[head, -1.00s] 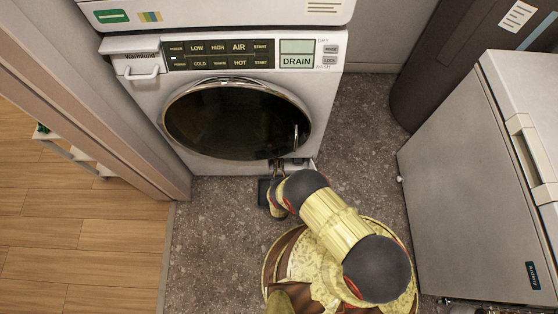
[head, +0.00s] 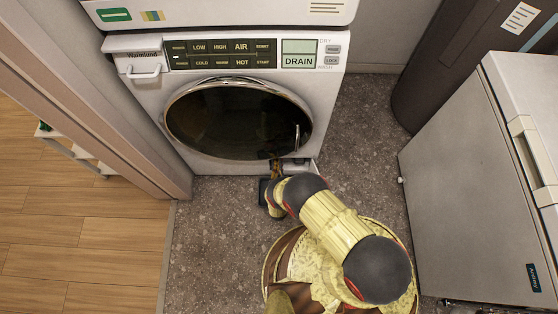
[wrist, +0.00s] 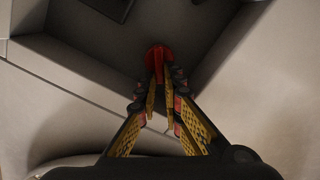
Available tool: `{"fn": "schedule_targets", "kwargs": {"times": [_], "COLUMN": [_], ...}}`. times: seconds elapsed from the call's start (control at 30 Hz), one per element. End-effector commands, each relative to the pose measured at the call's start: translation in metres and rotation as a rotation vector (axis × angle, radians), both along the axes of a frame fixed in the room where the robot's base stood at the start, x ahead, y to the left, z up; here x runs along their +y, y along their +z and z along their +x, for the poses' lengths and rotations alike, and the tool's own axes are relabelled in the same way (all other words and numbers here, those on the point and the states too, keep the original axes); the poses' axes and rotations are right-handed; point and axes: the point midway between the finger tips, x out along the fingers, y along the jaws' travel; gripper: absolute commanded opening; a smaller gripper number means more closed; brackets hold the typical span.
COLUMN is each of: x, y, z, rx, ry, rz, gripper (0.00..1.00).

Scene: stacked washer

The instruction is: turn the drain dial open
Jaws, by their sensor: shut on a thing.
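The drain dial (wrist: 157,54) is a small red knob inside a dark recess in the wrist view. My gripper (wrist: 161,74) is shut on the dial, with its fingertips on either side of it. The fingers hide part of the dial, so I cannot tell its exact angle. In the head view my gripper (head: 276,165) reaches the low opening at the front base of the washer (head: 225,165). The dial is hidden there.
A white chest freezer (head: 460,180) stands at the right. A door frame (head: 100,110) borders the left. Speckled floor (head: 360,150) is clear between washer and freezer.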

Motion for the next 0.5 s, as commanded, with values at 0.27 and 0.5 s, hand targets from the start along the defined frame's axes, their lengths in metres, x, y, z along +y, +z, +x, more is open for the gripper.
{"fn": "schedule_targets", "kwargs": {"times": [0.27, 0.5], "x": [0.0042, 0.0066], "y": [-0.0036, -0.0068], "z": [0.0002, 0.0005], "rx": [0.009, 0.017], "ry": [0.001, 0.001], "rz": [-0.26, -0.488], "gripper": [0.0, 0.0]}}
